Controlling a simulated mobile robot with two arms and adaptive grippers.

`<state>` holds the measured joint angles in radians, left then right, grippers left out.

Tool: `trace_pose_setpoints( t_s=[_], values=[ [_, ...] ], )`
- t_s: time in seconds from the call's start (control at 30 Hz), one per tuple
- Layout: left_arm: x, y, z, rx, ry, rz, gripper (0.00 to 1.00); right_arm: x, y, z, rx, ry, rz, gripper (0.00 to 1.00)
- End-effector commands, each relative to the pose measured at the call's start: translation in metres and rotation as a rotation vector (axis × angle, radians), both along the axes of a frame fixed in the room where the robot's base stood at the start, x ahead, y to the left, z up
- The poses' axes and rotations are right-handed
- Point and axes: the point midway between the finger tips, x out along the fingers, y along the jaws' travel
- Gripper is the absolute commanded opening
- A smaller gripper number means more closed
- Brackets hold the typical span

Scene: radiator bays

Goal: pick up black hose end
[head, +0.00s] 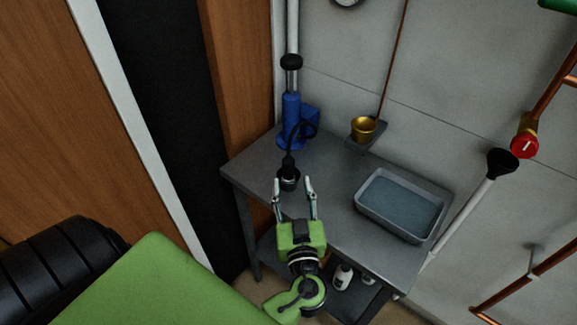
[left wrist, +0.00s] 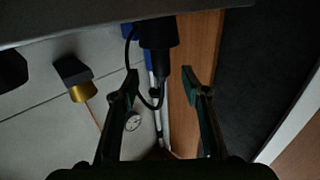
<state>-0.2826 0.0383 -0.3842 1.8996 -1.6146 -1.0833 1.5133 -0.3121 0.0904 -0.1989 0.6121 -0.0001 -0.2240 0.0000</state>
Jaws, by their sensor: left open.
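The black hose end (head: 288,179) stands upright near the left side of the grey table. It seems to sit in a dark holder, and a thin black hose runs from its top to a blue pump (head: 291,115). My left gripper (head: 294,185) is open and empty, with its two fingers pointing at the hose end from the near side. In the left wrist view, which is upside down, the hose end (left wrist: 159,36) shows ahead between the open fingers (left wrist: 161,76). I cannot tell the exact gap. My right gripper is not in view.
A grey tray (head: 440,209) lies at the table's right. A brass cup (head: 363,128) sits on a small ledge at the back. A red valve (head: 524,146) and copper pipes are on the right. White bottles (head: 343,275) stand on the lower shelf. The table's middle (head: 335,185) is clear.

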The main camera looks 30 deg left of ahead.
Motion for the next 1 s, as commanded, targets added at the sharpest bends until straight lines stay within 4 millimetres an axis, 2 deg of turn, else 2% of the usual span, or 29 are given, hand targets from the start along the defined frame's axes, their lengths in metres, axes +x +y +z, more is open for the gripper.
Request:
trace_pose_setpoints(
  t_s=[0.03,0.17,0.27,0.43,0.63,0.9,0.93,1.0],
  values=[
    [0.007,0.006,0.003,0.003,0.0,0.001,0.42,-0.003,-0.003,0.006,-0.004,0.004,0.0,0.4],
    [0.015,0.013,0.001,0.001,0.001,0.001,0.42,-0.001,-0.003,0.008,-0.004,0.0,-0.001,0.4],
    [0.019,0.017,0.002,0.001,0.001,0.001,0.42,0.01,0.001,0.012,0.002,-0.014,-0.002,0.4],
    [0.036,0.031,0.008,0.003,0.001,0.001,0.42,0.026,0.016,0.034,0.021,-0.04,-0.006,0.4],
    [0.054,0.046,0.005,0.002,0.001,0.0,0.42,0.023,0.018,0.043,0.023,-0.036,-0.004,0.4],
    [0.056,0.048,0.002,-0.001,0.001,0.0,0.42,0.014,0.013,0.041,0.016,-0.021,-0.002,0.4],
    [0.056,0.048,0.002,-0.001,0.001,0.0,0.37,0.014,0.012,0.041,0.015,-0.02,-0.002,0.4],
    [0.056,0.048,0.002,-0.001,0.001,0.0,0.19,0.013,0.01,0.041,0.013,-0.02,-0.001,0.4]
  ],
)
